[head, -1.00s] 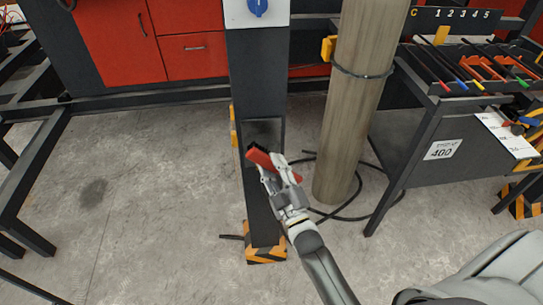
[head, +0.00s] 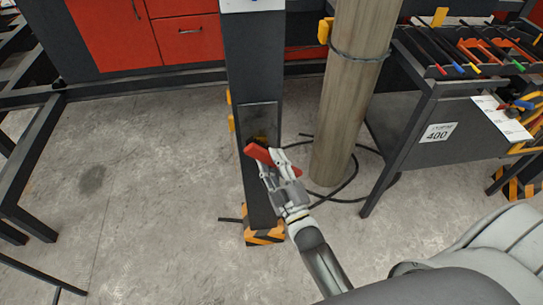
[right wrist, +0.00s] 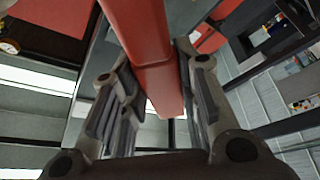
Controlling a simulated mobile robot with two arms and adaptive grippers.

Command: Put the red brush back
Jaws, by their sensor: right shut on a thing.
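The red brush (head: 259,154) is in my right gripper (head: 276,166), in front of the dark post (head: 252,90). The gripper is shut on its red body. In the right wrist view the red brush (right wrist: 145,50) runs between the two fingers of the right gripper (right wrist: 155,95). In the head view the brush lies aslant across the fingers, close to a rectangular panel (head: 259,118) on the post. I cannot tell whether it touches the post. Its bristles are not clearly seen. My left gripper is not in view.
A wooden column (head: 345,100) with a black cable (head: 352,180) at its foot stands right of the post. A rack (head: 478,50) with several coloured-tipped rods is at the right. Red cabinets (head: 110,35) stand behind.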

